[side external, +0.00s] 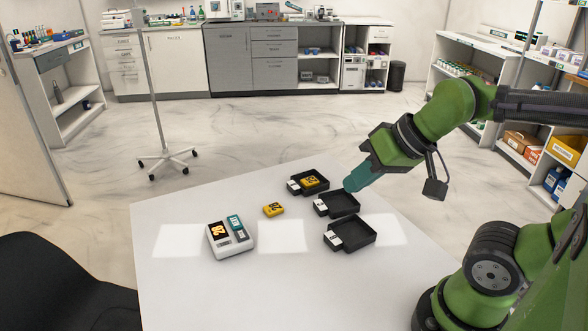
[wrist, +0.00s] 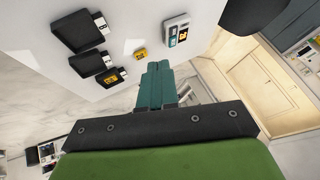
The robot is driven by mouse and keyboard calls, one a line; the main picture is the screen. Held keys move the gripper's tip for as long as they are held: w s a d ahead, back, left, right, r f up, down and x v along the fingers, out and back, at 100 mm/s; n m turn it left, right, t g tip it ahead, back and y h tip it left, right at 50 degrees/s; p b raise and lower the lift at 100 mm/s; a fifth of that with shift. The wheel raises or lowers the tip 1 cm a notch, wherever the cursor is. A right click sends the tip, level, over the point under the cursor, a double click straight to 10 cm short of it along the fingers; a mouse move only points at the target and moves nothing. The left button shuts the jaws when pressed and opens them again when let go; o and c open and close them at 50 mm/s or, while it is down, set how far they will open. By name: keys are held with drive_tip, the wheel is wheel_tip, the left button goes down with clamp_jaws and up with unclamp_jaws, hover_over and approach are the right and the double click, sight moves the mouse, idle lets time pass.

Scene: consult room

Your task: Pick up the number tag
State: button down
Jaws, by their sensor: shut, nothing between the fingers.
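A small yellow number tag (side external: 273,210) lies flat on the white table, left of the black trays; it also shows in the wrist view (wrist: 140,53). A second yellow tag (side external: 311,182) sits inside the far black tray (side external: 324,186), and it shows in the wrist view too (wrist: 110,79). My gripper (side external: 349,186) has teal fingers, shut and empty, above the table near the middle tray (side external: 344,212). In the wrist view its fingers (wrist: 160,64) point toward the table, apart from both tags.
A near black tray (side external: 362,232) stands empty. A white device with an orange display (side external: 230,240) is left of the lone tag. The white table (side external: 200,290) is otherwise mostly clear. A dark chair (side external: 50,280) stands at the lower left, and a wheeled stand (side external: 167,160) is behind the table.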

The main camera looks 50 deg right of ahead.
drive_tip(key=c, duration=1.8)
unclamp_jaws()
drive_tip(key=o, duration=1.5)
drive_tip(key=g+h, duration=0.2)
drive_tip(key=g, duration=0.5)
hover_over(273, 207)
drive_tip(key=shift+f, duration=4)
drive_tip(key=shift+n, duration=0.3)
drive_tip(key=f, duration=1)
drive_tip(key=shift+s+d+f, duration=0.25)
drive_tip(key=shift+s, duration=0.05)
drive_tip(key=shift+w+a+f, duration=0.15)
drive_tip(key=shift+f, duration=1.3)
drive_tip(key=shift+w+a+f, duration=0.1)
drive_tip(key=shift+f, duration=1.3)
